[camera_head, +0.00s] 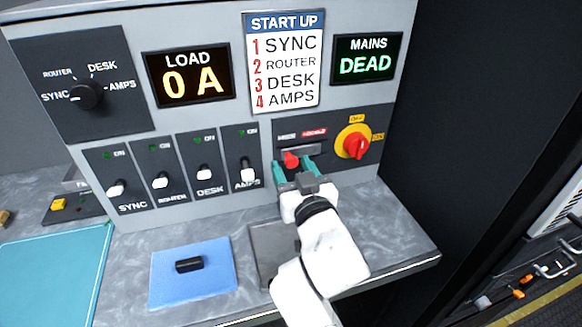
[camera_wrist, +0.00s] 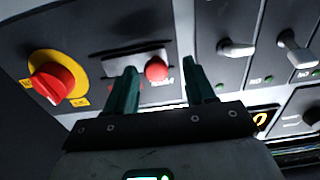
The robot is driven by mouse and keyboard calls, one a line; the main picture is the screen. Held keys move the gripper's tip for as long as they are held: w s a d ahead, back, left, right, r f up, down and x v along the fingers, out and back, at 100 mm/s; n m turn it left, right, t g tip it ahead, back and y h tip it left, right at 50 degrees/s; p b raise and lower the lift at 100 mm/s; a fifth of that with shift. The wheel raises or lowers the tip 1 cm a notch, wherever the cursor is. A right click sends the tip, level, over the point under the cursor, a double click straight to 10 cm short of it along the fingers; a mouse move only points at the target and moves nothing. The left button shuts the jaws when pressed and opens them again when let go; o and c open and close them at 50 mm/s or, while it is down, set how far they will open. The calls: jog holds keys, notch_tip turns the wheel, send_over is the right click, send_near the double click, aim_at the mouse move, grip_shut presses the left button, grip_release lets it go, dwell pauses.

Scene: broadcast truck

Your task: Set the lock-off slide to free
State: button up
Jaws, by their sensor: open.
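The lock-off slide is a pale slotted plate (camera_head: 312,150) with a red knob (camera_head: 291,160), low on the dark panel. The knob sits at the plate's left end, below a small pale label; a red label is further right. Their lettering is too small to read surely. My gripper (camera_head: 294,169) is open, its green fingers on either side of the knob. In the wrist view, the knob (camera_wrist: 157,69) shows between the open fingers of my gripper (camera_wrist: 160,75), near the plate's right end there. Contact with the knob cannot be told.
A red rotary switch on a yellow disc (camera_head: 354,142) is right of the slide. Several lever switches (camera_head: 204,172) are left. The MAINS display (camera_head: 367,59) reads DEAD; LOAD (camera_head: 188,76) reads 0 A. A blue mat (camera_head: 220,250) with a black block (camera_head: 189,265) lies on the counter.

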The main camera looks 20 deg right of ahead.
jog(key=s, duration=1)
jog(key=shift+b, duration=0.4)
jog(key=shift+f, duration=0.1)
